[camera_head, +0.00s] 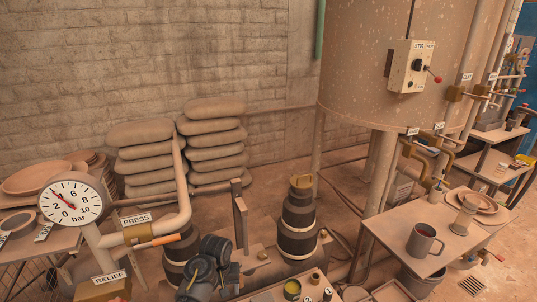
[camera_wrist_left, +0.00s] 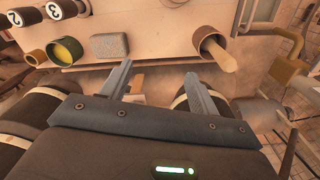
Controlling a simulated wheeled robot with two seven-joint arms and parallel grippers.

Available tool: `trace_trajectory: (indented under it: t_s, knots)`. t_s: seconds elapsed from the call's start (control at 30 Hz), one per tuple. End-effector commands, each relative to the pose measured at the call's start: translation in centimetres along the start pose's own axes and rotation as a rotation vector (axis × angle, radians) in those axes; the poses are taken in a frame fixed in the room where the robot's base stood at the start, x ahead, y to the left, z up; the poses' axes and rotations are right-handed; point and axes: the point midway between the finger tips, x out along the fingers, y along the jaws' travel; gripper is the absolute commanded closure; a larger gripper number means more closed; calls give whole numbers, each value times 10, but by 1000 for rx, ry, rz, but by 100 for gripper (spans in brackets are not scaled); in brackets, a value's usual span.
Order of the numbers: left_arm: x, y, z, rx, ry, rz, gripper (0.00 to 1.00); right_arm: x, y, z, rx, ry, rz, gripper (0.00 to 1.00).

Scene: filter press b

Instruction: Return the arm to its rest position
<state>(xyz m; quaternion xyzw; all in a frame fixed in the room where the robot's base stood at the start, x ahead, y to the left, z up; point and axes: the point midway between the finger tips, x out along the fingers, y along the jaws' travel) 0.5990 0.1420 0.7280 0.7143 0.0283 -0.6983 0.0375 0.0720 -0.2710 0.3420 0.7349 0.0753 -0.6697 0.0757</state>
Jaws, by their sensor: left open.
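My left gripper (camera_wrist_left: 155,84) is open, with its two grey fingers spread apart in the left wrist view. I see nothing between the fingers. Beyond the fingertips is the pale edge of a bench or board carrying small items. In the head view, a dark jointed part of my left arm shows at the bottom centre, between the press pipe and the black and tan cylinder (camera_head: 298,222). I cannot make out the fingertips there. My right gripper is in neither view.
The pressure gauge (camera_head: 71,201) and PRESS pipe valve (camera_head: 150,232) stand left of the arm. In the wrist view, a yellow-filled cup (camera_wrist_left: 64,52), a grey block (camera_wrist_left: 110,46) and a holder with a wooden handle (camera_wrist_left: 218,55) lie beyond the fingers. A side table (camera_head: 400,236) stands at right.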

Motion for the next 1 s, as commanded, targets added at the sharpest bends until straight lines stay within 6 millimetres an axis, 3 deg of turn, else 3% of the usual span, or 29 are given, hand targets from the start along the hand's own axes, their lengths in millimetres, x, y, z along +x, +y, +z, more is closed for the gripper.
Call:
trace_trajectory:
  t_s: [0.27, 0.37, 0.5, 0.6, 0.7, 1.0]
  knots:
    - [29, -28, 50, 18, 41, 15, 39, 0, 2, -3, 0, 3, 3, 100]
    - [38, -42, 78, 32, 64, 18, 39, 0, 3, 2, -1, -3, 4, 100]
    - [46, -70, 136, 63, 108, 16, 39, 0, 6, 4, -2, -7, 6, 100]
    - [40, -90, 185, 100, 149, 11, 39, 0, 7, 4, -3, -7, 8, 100]
    - [29, -104, 222, 133, 183, 7, 39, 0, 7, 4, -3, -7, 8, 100]
    - [-8, -126, 296, 209, 245, -2, 39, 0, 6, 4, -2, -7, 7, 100]
